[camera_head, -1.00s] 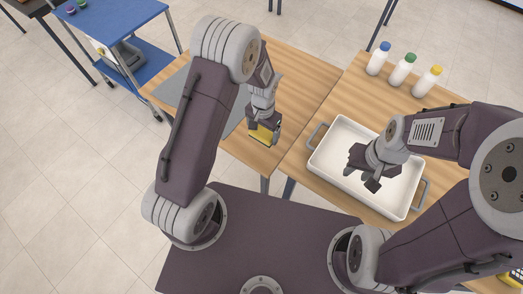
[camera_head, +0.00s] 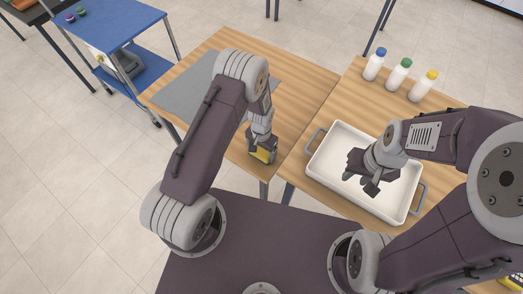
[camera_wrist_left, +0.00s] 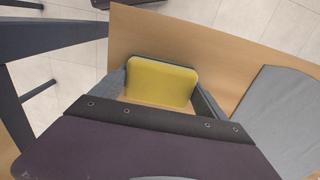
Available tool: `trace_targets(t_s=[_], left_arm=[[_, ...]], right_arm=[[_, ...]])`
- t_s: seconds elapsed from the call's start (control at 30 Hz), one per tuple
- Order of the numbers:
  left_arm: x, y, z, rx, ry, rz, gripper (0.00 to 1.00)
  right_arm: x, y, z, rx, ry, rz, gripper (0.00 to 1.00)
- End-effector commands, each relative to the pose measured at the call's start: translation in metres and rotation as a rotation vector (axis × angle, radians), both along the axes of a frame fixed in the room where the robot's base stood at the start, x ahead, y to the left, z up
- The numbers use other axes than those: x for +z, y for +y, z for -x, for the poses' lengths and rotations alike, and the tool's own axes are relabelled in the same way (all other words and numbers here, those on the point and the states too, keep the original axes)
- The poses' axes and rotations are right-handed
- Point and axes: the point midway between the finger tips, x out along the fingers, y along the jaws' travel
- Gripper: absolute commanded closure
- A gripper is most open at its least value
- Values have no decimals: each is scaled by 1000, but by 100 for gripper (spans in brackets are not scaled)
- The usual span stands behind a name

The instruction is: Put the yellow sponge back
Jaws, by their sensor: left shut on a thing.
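The yellow sponge (camera_head: 263,157) has a dark green layer on one face. It is in my left gripper (camera_head: 262,151), low over the near right corner of the left wooden table. In the left wrist view the sponge (camera_wrist_left: 160,82) stands between the two fingers of the left gripper (camera_wrist_left: 162,98), yellow face toward the camera. I cannot tell whether it touches the tabletop. My right gripper (camera_head: 362,180) hangs over the white tray (camera_head: 338,128), its fingers apart and nothing visible between them.
A grey mat (camera_head: 190,88) lies on the left table (camera_head: 297,78); it also shows in the wrist view (camera_wrist_left: 283,115). Three white bottles with blue, green and yellow caps stand at the back of the right table (camera_head: 352,88). A blue cart (camera_head: 110,27) stands at upper left.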

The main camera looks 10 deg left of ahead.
Motion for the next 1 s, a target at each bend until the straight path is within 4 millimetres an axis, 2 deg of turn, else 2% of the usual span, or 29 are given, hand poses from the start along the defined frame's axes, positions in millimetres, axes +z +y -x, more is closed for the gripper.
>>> trace_targets(t_s=[0.03, 0.07, 0.1, 0.13, 0.37, 0.5, 0.67, 0.9, 1.0], left_arm=[[-4, 0, 0, 0, 0, 0, 54], [-3, 0, 0, 0, 0, 0, 13], [-2, 0, 0, 0, 0, 0, 2], [-2, 0, 0, 0, 0, 0, 0], [-1, 0, 0, 0, 1, 0, 0], [9, 0, 0, 0, -1, 0, 0], [39, 0, -1, 0, -4, 0, 0], [95, 0, -1, 0, -4, 0, 0], [110, 0, -1, 0, -3, 0, 0]], right_arm=[[-3, 0, 0, 0, 0, 0, 64], [-3, 0, 0, 0, 0, 0, 64], [-2, 0, 0, 0, 0, 0, 64], [-2, 0, 0, 0, 0, 0, 64], [-1, 0, 0, 0, 0, 0, 64], [0, 0, 0, 0, 0, 0, 64], [-2, 0, 0, 0, 0, 0, 64], [-5, 0, 0, 0, 0, 0, 64], [-5, 0, 0, 0, 0, 0, 64]])
